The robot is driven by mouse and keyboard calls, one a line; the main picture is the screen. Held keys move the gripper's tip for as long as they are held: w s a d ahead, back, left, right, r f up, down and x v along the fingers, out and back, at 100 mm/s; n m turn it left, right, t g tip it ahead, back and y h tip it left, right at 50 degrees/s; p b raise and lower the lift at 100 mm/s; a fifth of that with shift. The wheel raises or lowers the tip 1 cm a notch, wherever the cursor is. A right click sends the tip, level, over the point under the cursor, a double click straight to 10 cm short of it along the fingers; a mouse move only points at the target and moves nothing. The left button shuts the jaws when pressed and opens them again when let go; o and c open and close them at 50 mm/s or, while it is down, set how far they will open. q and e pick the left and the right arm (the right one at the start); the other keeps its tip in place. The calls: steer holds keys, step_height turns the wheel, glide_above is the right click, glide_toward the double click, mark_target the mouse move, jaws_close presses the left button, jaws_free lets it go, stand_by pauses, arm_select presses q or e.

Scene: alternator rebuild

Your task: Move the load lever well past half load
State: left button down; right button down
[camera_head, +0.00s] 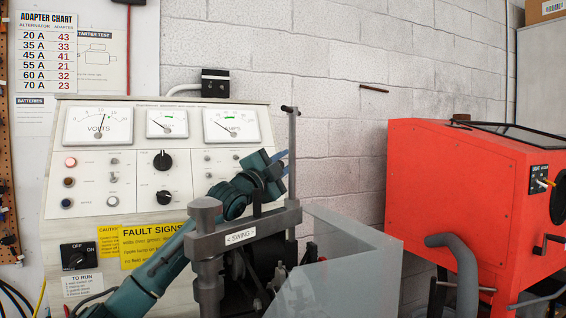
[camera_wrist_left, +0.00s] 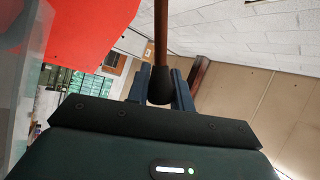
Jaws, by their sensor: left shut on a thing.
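A lever with a dark rounded knob (camera_wrist_left: 160,85) on a thin brown rod (camera_wrist_left: 161,30) sits between the two blue fingers of my left gripper (camera_wrist_left: 160,92) in the left wrist view. The fingers are shut on the knob. In the head view, my left arm reaches up from the bottom left, with my left gripper (camera_head: 284,163) beside the grey upright post of the clamp. The lever's knob cannot be made out there. The amps meter (camera_head: 231,125) on the bench panel has its needle toward the left. My right gripper is in neither view.
The clamp (camera_head: 240,238) marked SWING stands in front of my left arm. A translucent guard (camera_head: 345,265) is to its right. A red cabinet (camera_head: 450,185) stands farther right. The panel (camera_head: 130,190) with meters and knobs is behind my arm.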

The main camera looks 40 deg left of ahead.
arm_select(q)
steer(key=c, duration=1.2)
jaws_free()
steer(key=shift+c, duration=0.2)
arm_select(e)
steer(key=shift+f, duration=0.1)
arm_select(q)
steer(key=shift+s+f, duration=0.15)
steer(key=shift+s, duration=0.05)
steer(key=b+v, duration=0.9)
steer(key=v, duration=0.3)
steer(key=shift+s+b, duration=0.3)
steer(key=shift+s, duration=0.05)
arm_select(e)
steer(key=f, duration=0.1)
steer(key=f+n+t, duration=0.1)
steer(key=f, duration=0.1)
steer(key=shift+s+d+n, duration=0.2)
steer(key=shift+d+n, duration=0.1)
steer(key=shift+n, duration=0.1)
